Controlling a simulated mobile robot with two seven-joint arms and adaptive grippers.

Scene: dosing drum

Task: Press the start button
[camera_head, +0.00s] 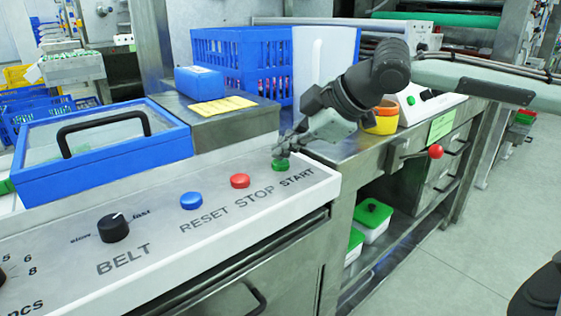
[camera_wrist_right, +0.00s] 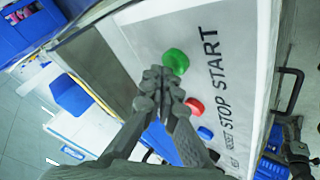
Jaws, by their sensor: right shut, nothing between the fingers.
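The green start button (camera_head: 280,165) sits on the sloped white panel, above the word START. It also shows in the right wrist view (camera_wrist_right: 176,62), just beyond the fingertips. My right gripper (camera_head: 280,150) is shut and empty, its fingers pointing down at the green button from behind. In the right wrist view the closed fingertips (camera_wrist_right: 160,77) lie close beside the button's edge. I cannot tell whether they touch it.
A red stop button (camera_head: 240,181), a blue reset button (camera_head: 191,201) and a black belt knob (camera_head: 113,228) share the panel. A blue-framed lid (camera_head: 120,158) and a blue crate (camera_head: 235,50) stand behind.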

